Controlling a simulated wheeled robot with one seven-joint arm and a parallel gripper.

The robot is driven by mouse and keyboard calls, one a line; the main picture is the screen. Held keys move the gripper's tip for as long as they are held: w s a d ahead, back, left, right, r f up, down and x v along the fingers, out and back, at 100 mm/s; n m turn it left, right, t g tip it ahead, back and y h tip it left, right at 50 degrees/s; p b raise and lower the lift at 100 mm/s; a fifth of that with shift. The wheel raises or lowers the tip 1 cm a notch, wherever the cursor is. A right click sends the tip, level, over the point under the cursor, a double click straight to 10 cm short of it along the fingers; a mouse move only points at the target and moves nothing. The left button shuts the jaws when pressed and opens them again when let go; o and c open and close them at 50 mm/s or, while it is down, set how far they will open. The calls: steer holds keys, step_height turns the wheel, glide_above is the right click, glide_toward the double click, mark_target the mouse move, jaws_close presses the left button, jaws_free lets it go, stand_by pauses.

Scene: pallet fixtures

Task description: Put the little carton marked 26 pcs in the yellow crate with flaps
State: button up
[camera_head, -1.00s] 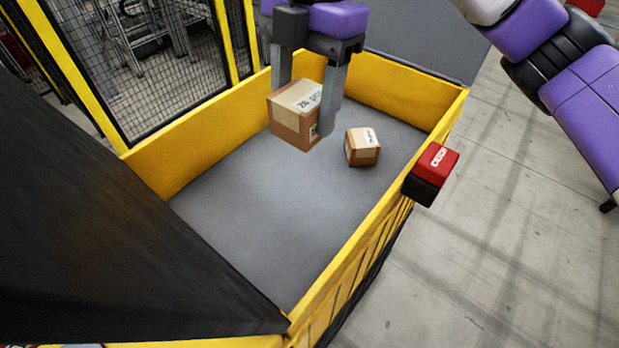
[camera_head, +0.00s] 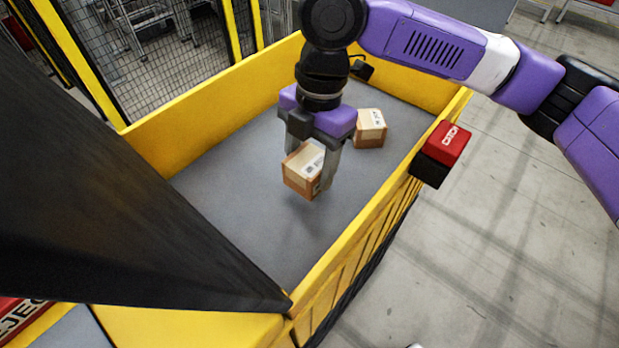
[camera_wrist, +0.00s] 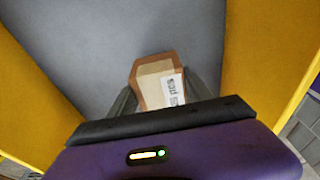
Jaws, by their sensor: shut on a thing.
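My gripper (camera_head: 314,165) is shut on a small brown carton (camera_head: 302,172) with a pale top and a printed label. In the head view it holds the carton inside the walls of the yellow crate (camera_head: 215,93), over its grey floor. In the wrist view the carton (camera_wrist: 158,85) sits between the two fingers, its label partly readable. I cannot tell whether the carton touches the floor. A second brown carton (camera_head: 370,130) stands on the crate floor behind and to the right of it.
A red and black box (camera_head: 440,152) marked CATCH is at the crate's right wall. A large dark panel (camera_head: 110,200) slopes across the left front. The crate floor in front of the held carton is clear. A mesh fence (camera_head: 145,50) stands behind.

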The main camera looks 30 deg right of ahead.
mark_target(313, 156)
steer(key=shift+f, duration=2.3)
steer(key=shift+f, duration=0.2)
steer(key=o, duration=1.5)
steer(key=r, duration=0.4)
steer(key=d+r, duration=0.1)
steer(key=r, duration=0.7)
steer(key=shift+w+d+r, duration=0.15)
steer(key=shift+w+d, duration=0.1)
steer(key=shift+d, duration=0.05)
